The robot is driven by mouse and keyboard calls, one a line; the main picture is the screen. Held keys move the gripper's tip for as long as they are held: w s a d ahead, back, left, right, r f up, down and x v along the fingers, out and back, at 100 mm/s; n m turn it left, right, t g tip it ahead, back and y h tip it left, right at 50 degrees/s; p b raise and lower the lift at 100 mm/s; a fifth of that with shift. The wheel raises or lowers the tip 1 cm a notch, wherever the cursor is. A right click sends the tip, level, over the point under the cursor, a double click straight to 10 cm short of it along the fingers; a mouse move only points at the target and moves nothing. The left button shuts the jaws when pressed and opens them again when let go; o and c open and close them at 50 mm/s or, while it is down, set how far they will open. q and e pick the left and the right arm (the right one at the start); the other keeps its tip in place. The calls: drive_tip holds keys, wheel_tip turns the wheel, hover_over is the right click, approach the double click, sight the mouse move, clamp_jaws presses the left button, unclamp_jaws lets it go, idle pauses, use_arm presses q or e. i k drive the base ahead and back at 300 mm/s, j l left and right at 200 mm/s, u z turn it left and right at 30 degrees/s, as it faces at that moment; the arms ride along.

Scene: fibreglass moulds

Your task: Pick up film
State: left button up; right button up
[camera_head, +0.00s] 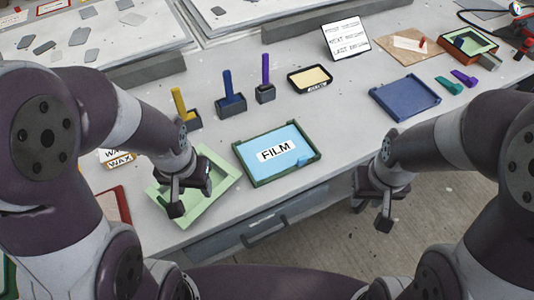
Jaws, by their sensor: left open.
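The film (298,140) is a light blue sheet with a white label reading FILM. It lies in a dark green shallow tray (262,182) in the middle of the table. A small blue tab shows at its lower right corner. My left gripper (190,208) is open and empty, above a pale green tray (222,186) to the left of the film. My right gripper (372,215) hangs to the right of the film, beyond the table's front edge. It holds nothing that I can see, and its finger gap is unclear.
Yellow, blue and purple handled tools (229,95) stand behind the film, beside a black-framed tan pad (310,78). A blue tray (405,97) lies to the right. A wax label (121,160) shows by my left arm. Bare table surrounds the film's right side.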

sight(265, 156)
drive_tip(key=i+l+u, duration=0.3)
drive_tip(key=l, duration=0.15)
drive_tip(key=l+u, duration=0.25)
drive_tip(key=l, duration=0.15)
drive_tip(key=i+l+u, duration=0.15)
drive_tip(key=l+u, duration=0.15)
drive_tip(key=l, duration=0.25)
drive_tip(key=l+u, duration=0.25)
drive_tip(key=l, duration=0.25)
drive_tip(key=i, duration=0.05)
